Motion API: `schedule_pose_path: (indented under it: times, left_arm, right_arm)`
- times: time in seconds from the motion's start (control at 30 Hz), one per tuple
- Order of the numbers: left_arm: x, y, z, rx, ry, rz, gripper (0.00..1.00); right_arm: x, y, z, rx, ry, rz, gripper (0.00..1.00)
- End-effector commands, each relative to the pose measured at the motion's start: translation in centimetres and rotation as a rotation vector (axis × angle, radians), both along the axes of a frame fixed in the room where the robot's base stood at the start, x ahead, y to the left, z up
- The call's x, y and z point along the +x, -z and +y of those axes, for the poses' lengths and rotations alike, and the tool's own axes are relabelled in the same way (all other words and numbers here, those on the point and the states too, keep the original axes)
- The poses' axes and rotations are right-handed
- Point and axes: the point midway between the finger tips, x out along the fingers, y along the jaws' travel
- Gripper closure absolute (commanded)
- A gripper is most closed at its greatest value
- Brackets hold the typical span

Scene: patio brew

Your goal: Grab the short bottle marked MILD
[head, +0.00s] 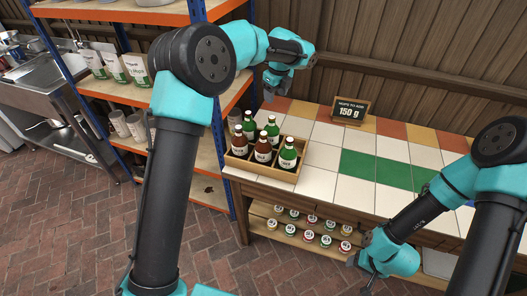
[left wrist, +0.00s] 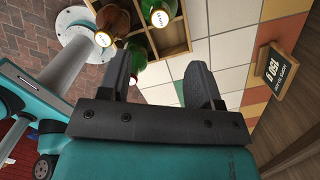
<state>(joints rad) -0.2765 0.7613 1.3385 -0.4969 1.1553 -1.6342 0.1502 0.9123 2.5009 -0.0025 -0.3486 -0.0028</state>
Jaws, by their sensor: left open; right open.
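A wooden crate (head: 262,172) on the tiled counter holds several upright short bottles, some green, some brown, with pale labels too small to read. They include a front-right green bottle (head: 287,157), a front brown bottle (head: 262,152) and a back green bottle (head: 249,121). I cannot tell which is marked MILD. My left gripper (head: 270,94) is open and empty, above and behind the crate. In the left wrist view the crate (left wrist: 182,32) and bottles lie beyond its fingers (left wrist: 162,88), some partly hidden. My right gripper (head: 362,278) is open, low before the counter at right.
A small sign reading 150 g (head: 350,111) stands at the counter's back. Jars (head: 310,238) fill the shelf below. An orange and blue rack (head: 188,62) stands left of the counter. The tiles (head: 325,157) right of the crate are clear.

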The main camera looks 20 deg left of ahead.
Motion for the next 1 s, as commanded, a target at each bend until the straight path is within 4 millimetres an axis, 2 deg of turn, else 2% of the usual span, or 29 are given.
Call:
schedule_pose_path:
  times: [0.17,0.23,0.57,0.67,1.0]
  left_arm:
    - [0.0,0.0,0.0,0.000,0.000,0.000,0.42]
    - [0.0,0.0,0.0,0.000,0.000,0.000,0.36]
    - [-0.5,-0.4,0.1,-0.009,-0.035,-0.001,0.36]
    - [-1.6,-1.2,0.5,-0.026,-0.120,-0.001,0.36]
    - [-7.7,-4.6,1.9,-0.109,-0.574,0.022,0.36]
  right_arm:
    - [0.0,0.0,0.0,0.000,0.000,0.000,0.42]
    - [0.0,0.0,0.0,0.000,0.000,0.000,0.42]
    - [0.0,0.0,0.0,0.000,0.000,0.000,0.42]
    - [0.0,0.0,0.0,0.000,0.000,0.000,0.42]
    - [0.0,0.0,0.0,0.000,0.000,0.000,0.42]
